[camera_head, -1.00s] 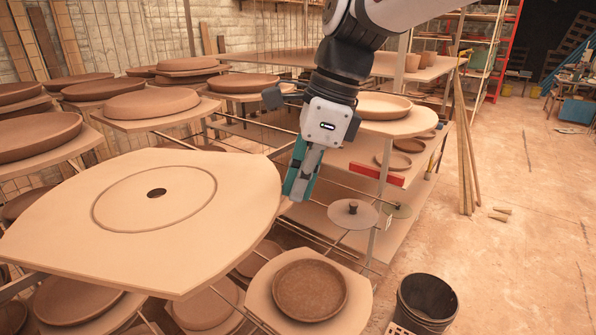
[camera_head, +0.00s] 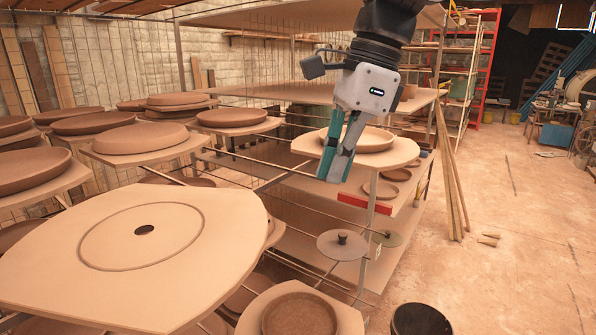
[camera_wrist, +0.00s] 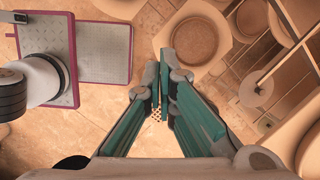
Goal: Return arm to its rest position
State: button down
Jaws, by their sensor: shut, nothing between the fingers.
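My gripper (camera_head: 336,178) hangs from the top of the head view, right of centre, pointing down with its teal and grey fingers. The fingers are together and hold nothing. In this view they overlap the left part of a shelf board that carries a shallow clay dish (camera_head: 358,139). In the wrist view my gripper (camera_wrist: 157,75) shows from behind, its fingertips close together above the tiled floor, with nothing between them.
A large pale board (camera_head: 215,225) with a ringed hole fills the left front. A clay dish (camera_head: 298,316) on a board and a dark bucket (camera_head: 420,320) stand at the bottom. Shelves with a red bar (camera_head: 365,203) stand behind my gripper. The floor at right (camera_head: 520,230) is mostly open.

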jog(key=s+d+f+n+t+h, duration=0.1)
jog(key=s+d+f+n+t, duration=0.1)
jog(key=s+d+f+n, duration=0.3)
jog(key=s+d+f+n+t+h, duration=0.2)
jog(key=s+d+f+n, duration=0.4)
jog(key=s+n, duration=0.4)
jog(key=shift+s+d+n+t, duration=0.2)
jog(key=shift+s+n+t, duration=0.1)
jog(key=shift+n+t, duration=0.55)
